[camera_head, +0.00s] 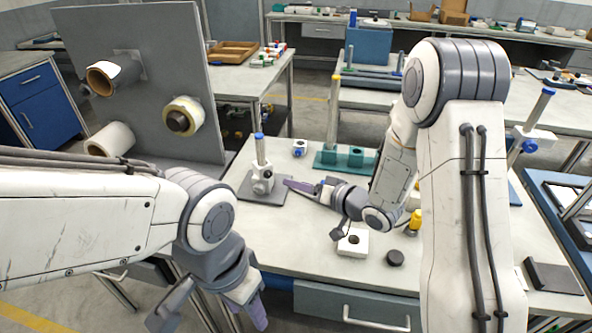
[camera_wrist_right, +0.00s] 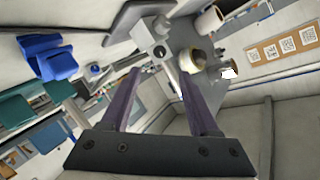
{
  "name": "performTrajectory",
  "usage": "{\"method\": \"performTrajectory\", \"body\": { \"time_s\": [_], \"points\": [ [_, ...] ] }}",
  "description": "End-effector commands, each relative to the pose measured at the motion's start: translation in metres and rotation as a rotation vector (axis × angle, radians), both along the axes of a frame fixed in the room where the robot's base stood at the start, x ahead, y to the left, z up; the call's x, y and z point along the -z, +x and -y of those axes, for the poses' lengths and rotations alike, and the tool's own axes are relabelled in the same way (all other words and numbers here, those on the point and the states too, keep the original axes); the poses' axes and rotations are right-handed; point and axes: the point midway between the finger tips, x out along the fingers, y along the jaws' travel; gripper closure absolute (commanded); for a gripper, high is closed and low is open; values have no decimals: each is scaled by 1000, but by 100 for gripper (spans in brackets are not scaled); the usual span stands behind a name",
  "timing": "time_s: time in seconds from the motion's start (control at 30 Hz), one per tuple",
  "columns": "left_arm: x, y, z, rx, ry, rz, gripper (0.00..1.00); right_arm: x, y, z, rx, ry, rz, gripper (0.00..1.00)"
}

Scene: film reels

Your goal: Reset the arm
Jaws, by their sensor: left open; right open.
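My right arm reaches over the table from the right. Its gripper (camera_head: 290,184) points left in the head view, close to a grey-based stand (camera_head: 262,182) with a blue-topped post. In the right wrist view the right gripper (camera_wrist_right: 158,80) has its two purple fingers wide apart with nothing held between them; the stand's metal clamp (camera_wrist_right: 150,34) shows beyond them. My left gripper (camera_head: 212,316) hangs low at the bottom left, fingers spread and empty, in front of the table's edge. I cannot tell whether the right gripper touches the stand.
A grey upright panel (camera_head: 145,50) carries reels (camera_head: 183,115) on pegs at the left. A teal base (camera_head: 340,160) with a yellow-topped post stands at the table's back. A white block (camera_head: 353,241) and black disc (camera_head: 395,257) lie near the front. The table's front left is clear.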

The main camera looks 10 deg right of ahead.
Motion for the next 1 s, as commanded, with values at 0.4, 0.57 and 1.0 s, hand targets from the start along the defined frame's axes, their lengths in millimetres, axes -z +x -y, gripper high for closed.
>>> {"method": "performTrajectory", "body": {
  "time_s": [0.4, 0.57, 1.0],
  "points": [
    [-12, 0, 0, 0, 0, 0, 50, -19, -13, -18, 1, -340, -52, 38],
    [-21, 0, 0, 0, 0, 0, 50, -37, -52, -24, -17, -597, -156, 38],
    [-42, 0, 0, 0, 0, 0, 50, -87, -263, -32, -396, -954, -566, 38]
  ]
}}
